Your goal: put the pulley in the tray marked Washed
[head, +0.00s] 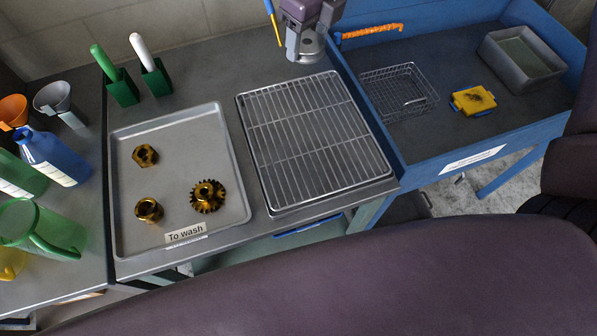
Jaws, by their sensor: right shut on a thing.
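My right gripper (306,50) is at the top middle, behind the far edge of the wire-rack tray. It is shut on a grey, round metal part that looks like the pulley (312,46); the fingers partly hide it. The tray with a wire rack (315,140) is in the middle of the bench, and the rack is empty. No label reading "Washed" shows on it from here. A grey tray marked "To wash" (228,205) is to its left. My left gripper is out of view.
The To wash tray holds a brass nut-like part (145,155), a brass ring (149,210) and a gear (208,196). Green-holder brushes (122,88) stand behind it. Jugs and bottles (50,155) crowd the left.

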